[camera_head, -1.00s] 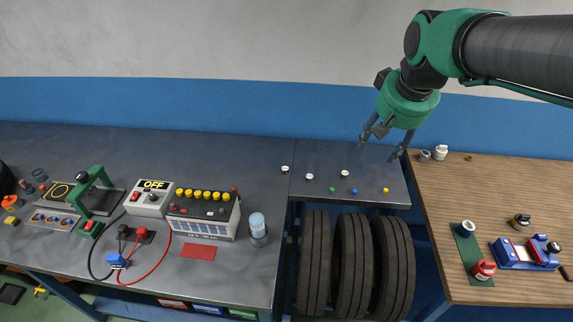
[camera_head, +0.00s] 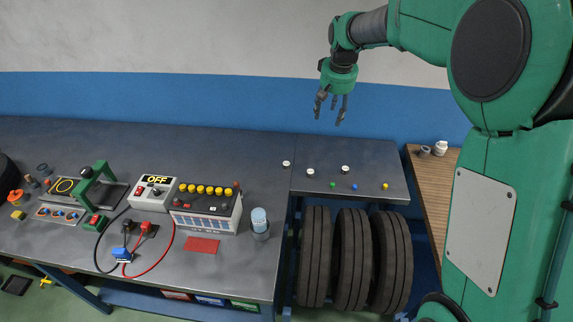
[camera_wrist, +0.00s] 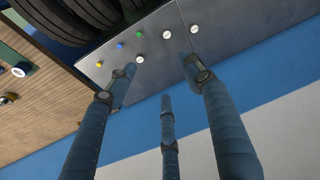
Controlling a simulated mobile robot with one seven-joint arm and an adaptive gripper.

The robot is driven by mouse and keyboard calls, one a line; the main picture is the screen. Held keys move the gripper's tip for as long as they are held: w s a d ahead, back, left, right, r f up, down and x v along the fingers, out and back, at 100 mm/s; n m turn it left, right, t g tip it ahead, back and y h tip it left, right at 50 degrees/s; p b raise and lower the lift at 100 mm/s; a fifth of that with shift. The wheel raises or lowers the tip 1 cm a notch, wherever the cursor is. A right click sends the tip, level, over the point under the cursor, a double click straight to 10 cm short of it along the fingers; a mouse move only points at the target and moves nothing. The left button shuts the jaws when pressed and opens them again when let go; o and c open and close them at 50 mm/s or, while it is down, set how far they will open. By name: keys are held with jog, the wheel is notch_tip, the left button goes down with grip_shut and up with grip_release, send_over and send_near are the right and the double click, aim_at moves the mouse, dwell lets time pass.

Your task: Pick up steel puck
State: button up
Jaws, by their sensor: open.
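Three small round pucks with pale tops and dark sides sit on the metal table by the seam: a left one (camera_head: 286,164), a middle one (camera_head: 310,171) and a right one (camera_head: 345,169). I cannot tell which is the steel puck. In the wrist view pale discs show at the table (camera_wrist: 167,33), (camera_wrist: 140,59), (camera_wrist: 194,29). My gripper (camera_head: 328,112) is open and empty, fingers pointing down, above and behind the pucks, apart from them. Its three fingers also spread across the wrist view (camera_wrist: 160,78).
Green (camera_head: 333,184), blue (camera_head: 354,187) and yellow (camera_head: 385,186) small balls lie at the table's front edge. Tyres (camera_head: 352,258) stand below. A battery-like box (camera_head: 206,207) and a clear jar (camera_head: 259,222) stand to the left. A wooden bench (camera_head: 428,185) is at right.

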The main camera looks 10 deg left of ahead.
jog(key=w+a+f+p, duration=0.1)
jog(key=w+a+f, duration=0.4)
jog(key=f, duration=0.4)
jog(key=w+a+f+n+g, duration=0.1)
jog(key=w+a+f, duration=0.4)
jog(key=f, duration=0.4)
jog(key=w+a+f+p, duration=0.1)
jog(key=w+a+f, duration=0.4)
jog(key=f, duration=0.4)
jog(key=shift+w+a+n+g+p, duration=0.2)
jog(key=shift+a+n+g+p, duration=0.05)
jog(key=shift+n+g+p, duration=0.15)
jog(key=shift+f, duration=0.25)
send_over(286, 164)
jog(key=shift+s+d+f, duration=0.1)
jog(key=shift+f, duration=2)
jog(key=shift+s+d+f, duration=0.1)
jog(key=shift+f, duration=1.95)
jog(key=shift+w+a+f, duration=0.1)
jog(key=shift+w+f, duration=0.05)
jog(key=shift+f, duration=1.15)
jog(key=shift+w+a+f, duration=0.1)
jog(key=shift+f, duration=1.15)
